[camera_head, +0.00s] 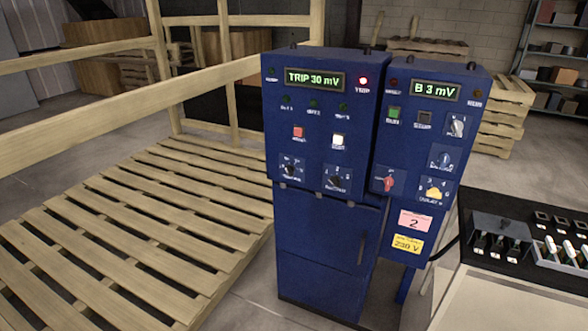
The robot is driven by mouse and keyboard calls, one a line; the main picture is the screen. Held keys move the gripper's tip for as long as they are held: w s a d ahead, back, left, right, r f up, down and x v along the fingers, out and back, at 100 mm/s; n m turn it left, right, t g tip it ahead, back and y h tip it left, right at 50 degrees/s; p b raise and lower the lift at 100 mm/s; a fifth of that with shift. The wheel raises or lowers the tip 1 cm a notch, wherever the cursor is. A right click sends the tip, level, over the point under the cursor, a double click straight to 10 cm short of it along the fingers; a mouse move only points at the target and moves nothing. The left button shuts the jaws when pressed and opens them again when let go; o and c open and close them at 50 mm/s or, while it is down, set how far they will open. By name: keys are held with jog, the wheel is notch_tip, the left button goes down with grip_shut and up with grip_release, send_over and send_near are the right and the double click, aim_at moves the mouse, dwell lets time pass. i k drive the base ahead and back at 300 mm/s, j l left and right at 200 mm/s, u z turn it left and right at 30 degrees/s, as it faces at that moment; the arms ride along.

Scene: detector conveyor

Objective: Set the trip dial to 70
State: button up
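The left blue control box (320,120) has a green display (315,79) reading "TRIP 30 mV". A red lamp (363,81) labelled "TRIP" is lit beside it. Low on this box are two dark rotary dials, a left dial (292,169) and a right dial (336,181). Their labels and scale marks are too small to read, so I cannot tell which one is the trip dial. A red button (298,132) and a white button (338,140) sit above the dials. My gripper is not in view.
The right blue box (405,140) has a display (435,90) reading "B 3 mV", a red switch (388,182), a yellow knob (434,192) and other knobs. A pallet (120,230) and wooden rails lie left. The boxes' fronts are clear.

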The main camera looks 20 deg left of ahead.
aim_at(290, 169)
jog(key=i+j, duration=0.55)
jog(key=i+j+u, duration=0.15)
jog(key=i+j, duration=0.35)
jog(key=i, duration=0.2)
